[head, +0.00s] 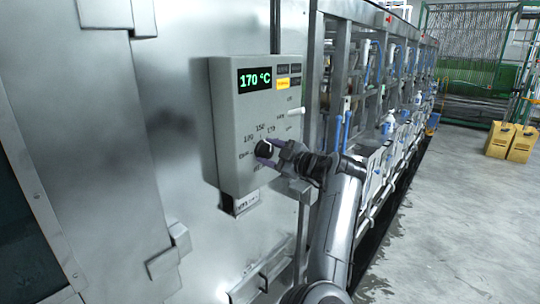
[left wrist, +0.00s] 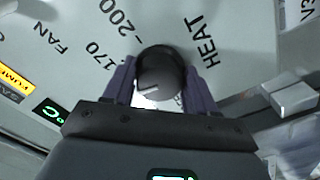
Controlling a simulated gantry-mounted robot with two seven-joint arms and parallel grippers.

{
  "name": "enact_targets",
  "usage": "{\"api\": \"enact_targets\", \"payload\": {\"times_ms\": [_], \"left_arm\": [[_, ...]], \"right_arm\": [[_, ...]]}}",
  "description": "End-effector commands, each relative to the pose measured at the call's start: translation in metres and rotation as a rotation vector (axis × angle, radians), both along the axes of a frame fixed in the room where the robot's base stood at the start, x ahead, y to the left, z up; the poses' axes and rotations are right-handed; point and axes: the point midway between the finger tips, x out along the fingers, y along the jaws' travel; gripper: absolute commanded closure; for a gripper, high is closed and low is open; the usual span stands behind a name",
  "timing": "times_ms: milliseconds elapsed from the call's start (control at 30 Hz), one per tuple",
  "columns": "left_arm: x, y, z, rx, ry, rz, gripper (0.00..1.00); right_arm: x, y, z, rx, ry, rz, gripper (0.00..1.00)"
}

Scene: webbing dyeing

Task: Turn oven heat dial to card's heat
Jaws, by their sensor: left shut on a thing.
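The heat dial (head: 262,150) is a dark round knob on the front of the grey control box (head: 226,128). It also shows in the left wrist view (left wrist: 161,72), beside the word HEAT and the numbers 170 and 200. A light mark crosses its face. My left gripper (head: 266,151) is shut on the dial, with purple fingers on either side of it. The display (head: 255,79) reads 170 °C in green. A small pale card (head: 246,203) sits under the box; its writing is too small to read. My right gripper is not in view.
Several small indicators and a lit yellow one (head: 289,83) are beside the display. A pale lever (head: 296,113) sticks out at the box's right. A steel frame line (head: 345,60) runs back on the right. Yellow containers (head: 521,145) stand on the open floor.

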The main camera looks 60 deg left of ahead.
Motion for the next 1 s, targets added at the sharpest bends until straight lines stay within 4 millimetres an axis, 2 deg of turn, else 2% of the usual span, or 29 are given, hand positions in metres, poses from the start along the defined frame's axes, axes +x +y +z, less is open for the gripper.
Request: {"api": "enact_targets", "payload": {"times_ms": [300,833,867,1000], "left_arm": [[0.0006,-0.0002,-0.0002,0.043,-0.128,-0.001,0.74],[0.0007,-0.0002,0.0001,0.052,-0.155,-0.001,0.74],[0.0007,-0.0002,0.0001,0.052,-0.154,-0.001,0.42],[0.0006,-0.0001,0.0002,0.052,-0.153,-0.001,0.21]], "right_arm": [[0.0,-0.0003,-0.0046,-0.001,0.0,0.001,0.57],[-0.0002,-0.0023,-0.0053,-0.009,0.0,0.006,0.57],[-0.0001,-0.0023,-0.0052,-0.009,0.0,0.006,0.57],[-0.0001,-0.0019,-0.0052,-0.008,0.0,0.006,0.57]]}}
